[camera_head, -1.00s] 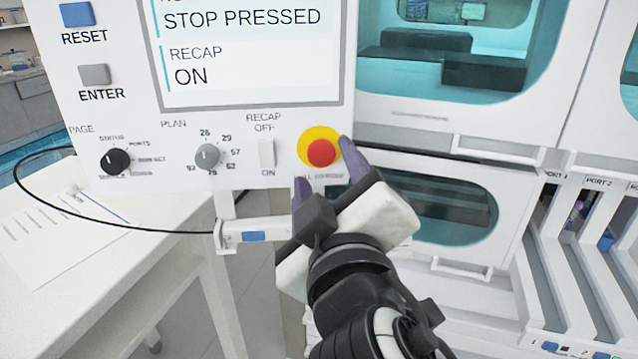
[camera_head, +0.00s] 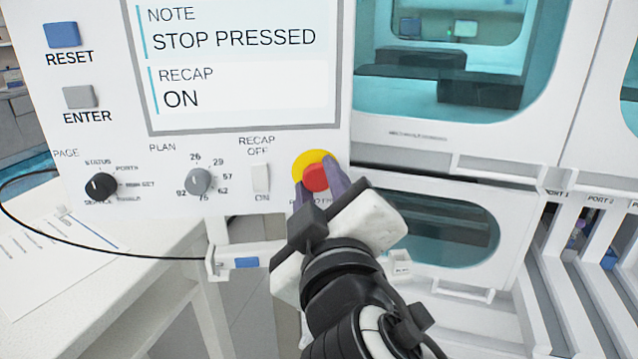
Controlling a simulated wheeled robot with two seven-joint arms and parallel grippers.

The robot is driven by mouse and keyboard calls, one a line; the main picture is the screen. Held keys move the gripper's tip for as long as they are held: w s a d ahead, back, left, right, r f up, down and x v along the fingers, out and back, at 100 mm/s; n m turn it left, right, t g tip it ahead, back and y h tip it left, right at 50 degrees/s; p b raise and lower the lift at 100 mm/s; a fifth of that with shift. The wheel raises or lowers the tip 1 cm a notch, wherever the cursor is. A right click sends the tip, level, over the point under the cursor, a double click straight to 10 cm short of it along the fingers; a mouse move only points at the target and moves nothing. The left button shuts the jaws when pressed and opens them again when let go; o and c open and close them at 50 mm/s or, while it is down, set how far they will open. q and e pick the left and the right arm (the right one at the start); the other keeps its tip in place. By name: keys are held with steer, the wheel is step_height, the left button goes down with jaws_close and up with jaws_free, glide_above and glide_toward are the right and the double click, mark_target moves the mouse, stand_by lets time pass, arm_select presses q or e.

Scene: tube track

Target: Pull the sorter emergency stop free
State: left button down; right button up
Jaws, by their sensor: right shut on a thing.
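The emergency stop is a red button (camera_head: 315,177) on a yellow round plate (camera_head: 309,160), at the lower right of the white control panel (camera_head: 225,155). The screen (camera_head: 240,60) reads "STOP PRESSED" and "RECAP ON". My right gripper (camera_head: 322,190) comes up from below, its two purple fingers on either side of the red button and shut on it. The fingers hide the lower part of the plate and some of the label below. My left gripper is not in view.
The panel also carries a blue RESET button (camera_head: 62,35), a grey ENTER button (camera_head: 79,97), a black PAGE knob (camera_head: 101,187), a grey PLAN knob (camera_head: 198,181) and a white RECAP switch (camera_head: 261,179). A white table (camera_head: 110,285) with a paper stands at left. A windowed white machine (camera_head: 440,140) stands behind at right.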

steer(key=shift+c, duration=1.4)
steer(key=shift+s, duration=0.35)
steer(key=o, duration=1.2)
steer(key=shift+o, duration=0.2)
